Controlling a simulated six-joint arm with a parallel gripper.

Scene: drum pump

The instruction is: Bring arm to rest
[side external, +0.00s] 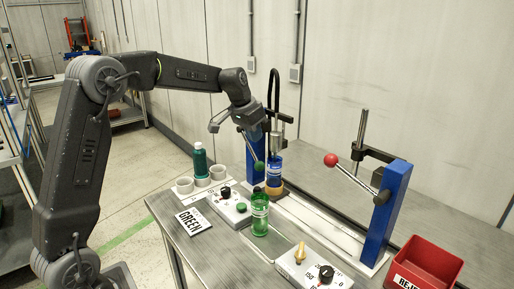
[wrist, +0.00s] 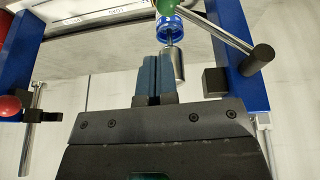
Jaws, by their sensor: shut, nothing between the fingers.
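My gripper (wrist: 158,56) is shut and empty; in the wrist view its two dark blue fingers lie side by side. They are close to a steel cylinder (wrist: 172,65) of the pump in that view; I cannot tell whether they touch it. In the side view my arm arches over from the left and ends at the pump, where the fingers are hard to make out. The pump has a blue post and a lever with a green ball (side external: 259,165). A blue container (side external: 275,168) stands under the pump.
A green bottle (side external: 260,216) stands at the bench front between two control boxes (side external: 230,207) (side external: 315,268). A GREEN sign (side external: 193,221), white cups (side external: 184,186) and a dark green bottle (side external: 200,160) are left. A red-ball lever (side external: 331,160) and a red bin (side external: 427,262) are right.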

